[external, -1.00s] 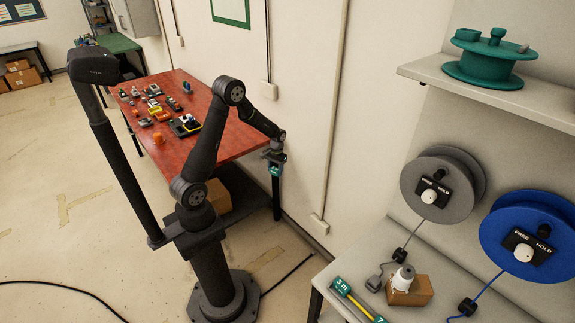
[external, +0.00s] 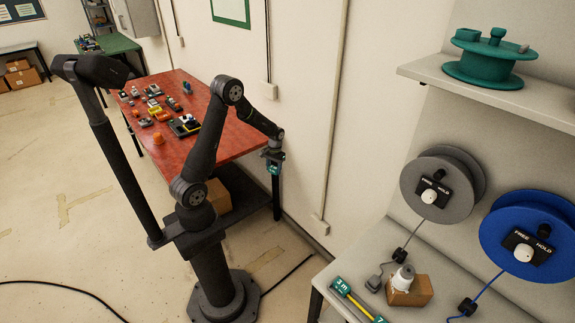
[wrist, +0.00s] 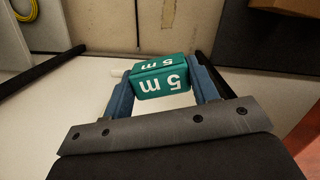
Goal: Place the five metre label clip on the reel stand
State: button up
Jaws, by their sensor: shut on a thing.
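The five metre label clip (wrist: 160,80) is a green block with white "5 m" lettering, seen upside down in the wrist view. My gripper (wrist: 163,82) is shut on it, with a blue finger on each side. In the external view my gripper (external: 274,158) holds the clip (external: 276,169) in the air between the red table and the grey bench. The reel stand (external: 395,245) at the right carries a grey reel (external: 432,190) and a blue reel (external: 525,235). A yellow strip (external: 357,304) on its bench has a green "3 m" clip (external: 340,286) and a "7" clip (external: 379,320).
A small cardboard box (external: 410,291) with a white item on it stands on the bench. A green reel (external: 487,59) sits on the shelf above. The red table (external: 215,140) holds several small objects. Open air lies between table and bench.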

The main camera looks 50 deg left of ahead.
jog(key=s+a+r+n+t, duration=0.1)
jog(key=s+a+r+n, duration=0.6)
jog(key=a, duration=0.4)
jog(key=s+a+r+n+h, duration=0.1)
jog(key=s+a+r+n, duration=0.7)
jog(key=s+a, duration=0.2)
jog(key=shift+s+a+r+t, duration=0.25)
jog(key=shift+a+t, duration=0.15)
jog(key=shift+a, duration=0.25)
jog(key=s+a+f, duration=0.1)
jog(key=a+f, duration=0.1)
jog(key=a, duration=0.1)
jog(key=s+a+f, duration=0.2)
jog(key=a, duration=0.2)
jog(key=s+a+f, duration=0.1)
jog(key=a+f, duration=0.2)
jog(key=shift+s+a, duration=0.25)
jog(key=shift+s, duration=0.15)
jog(key=shift+f, duration=1.9)
jog(key=shift+f, duration=0.1)
jog(key=shift+f, duration=0.15)
jog(key=o, duration=1)
jog(key=shift+o, duration=0.2)
